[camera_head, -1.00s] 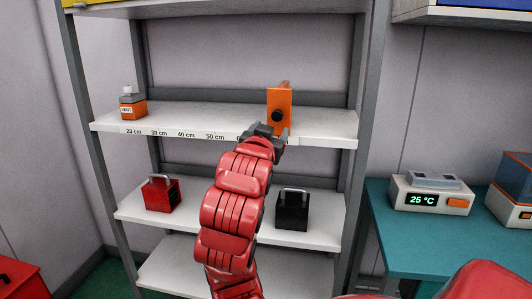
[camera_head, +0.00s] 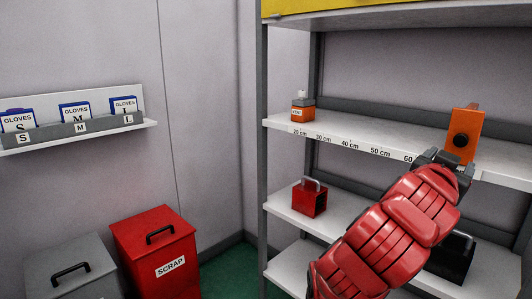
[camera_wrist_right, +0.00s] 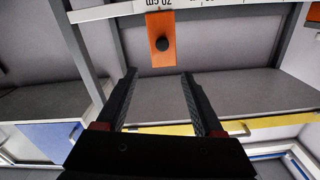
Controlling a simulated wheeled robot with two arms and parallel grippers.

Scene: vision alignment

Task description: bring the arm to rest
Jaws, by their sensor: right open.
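My right arm, red, rises from the bottom in the head view, with its dark gripper (camera_head: 450,158) at the front edge of the upper white shelf. An orange block with a black round knob (camera_head: 467,122) stands upright on that shelf, just beyond the gripper. In the right wrist view my right gripper (camera_wrist_right: 158,73) has its two dark fingers spread wide with nothing between them. The orange block (camera_wrist_right: 160,24) shows there past the fingertips, apart from them. My left gripper is not in view.
The shelf rack (camera_head: 340,140) carries distance marks, a small orange-and-grey box (camera_head: 303,113) and, lower, a red block with a handle (camera_head: 309,201). A black block (camera_head: 462,250) is partly hidden by my arm. A red SCRAP bin (camera_head: 150,240), a grey bin (camera_head: 68,262) and a glove rack (camera_head: 85,128) are left.

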